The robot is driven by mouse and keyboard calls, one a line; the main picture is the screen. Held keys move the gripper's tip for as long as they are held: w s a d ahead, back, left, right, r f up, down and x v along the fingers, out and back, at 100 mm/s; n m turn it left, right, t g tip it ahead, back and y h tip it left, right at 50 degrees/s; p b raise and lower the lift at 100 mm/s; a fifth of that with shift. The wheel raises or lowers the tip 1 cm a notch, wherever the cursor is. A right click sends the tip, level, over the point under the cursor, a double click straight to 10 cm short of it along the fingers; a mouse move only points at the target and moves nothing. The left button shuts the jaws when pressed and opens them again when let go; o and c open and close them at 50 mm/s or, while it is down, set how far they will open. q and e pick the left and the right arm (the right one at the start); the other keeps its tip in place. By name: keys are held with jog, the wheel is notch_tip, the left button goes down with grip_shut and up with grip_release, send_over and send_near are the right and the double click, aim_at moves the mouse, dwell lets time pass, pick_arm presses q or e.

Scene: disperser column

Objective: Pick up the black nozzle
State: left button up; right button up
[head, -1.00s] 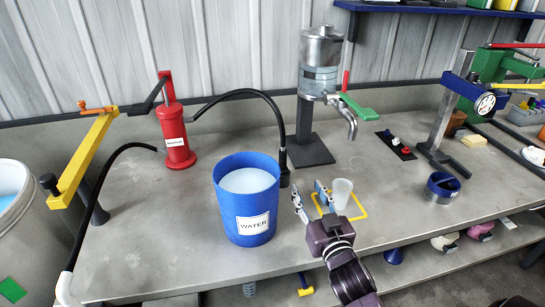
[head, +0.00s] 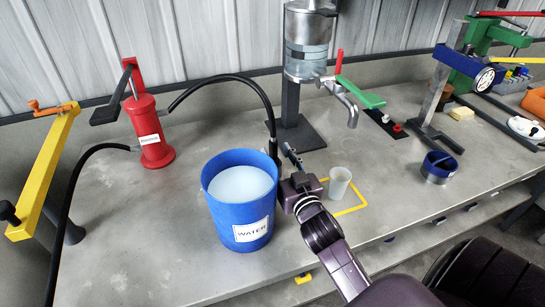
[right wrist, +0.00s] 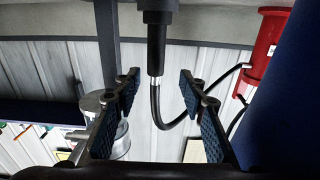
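The black nozzle (head: 273,148) hangs at the end of the black hose (head: 240,80), just right of the blue water bucket (head: 225,218). In the right wrist view the nozzle (right wrist: 156,45) appears as a dark cylinder with a pale metal ring where the hose joins. My right gripper (head: 288,160) is close beside the nozzle in the head view. In the right wrist view the two padded fingers (right wrist: 159,88) are apart, with nozzle and hose lined up with the gap between them. No grip on the nozzle shows. My left gripper is out of view.
The red pump (head: 151,130) stands left of the bucket. The dispenser column (head: 308,45) is behind the gripper. A small cup (head: 339,184) stands on the yellow-outlined square (head: 350,211) just right of it. Clear bench lies left of the bucket.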

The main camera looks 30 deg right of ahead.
aim_at(275, 145)
jog(key=x, duration=0.3)
jog(key=p+x, duration=0.1)
jog(key=x, duration=0.1)
jog(key=shift+w+d, duration=0.1)
jog(key=shift+d, duration=0.3)
grip_shut()
jog(key=shift+r, duration=0.1)
